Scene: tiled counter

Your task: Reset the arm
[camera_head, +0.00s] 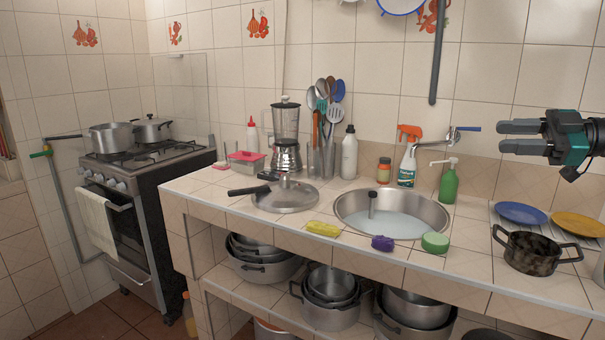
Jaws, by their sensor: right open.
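My right gripper (522,136) comes in from the right edge at upper right. Its two dark fingers point left and are apart, with nothing between them. It appears in front of the tiled wall, above the plates and the dark pot, touching nothing that I can see. A teal band shows on my right wrist. My left gripper does not show.
The tiled counter (275,228) holds a sink (348,218), a lidded pan (285,197), a blender (285,130), a green soap bottle (449,183), plates (521,213) and a dark pot (530,252). A stove (150,215) stands left. Pots fill the shelf below.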

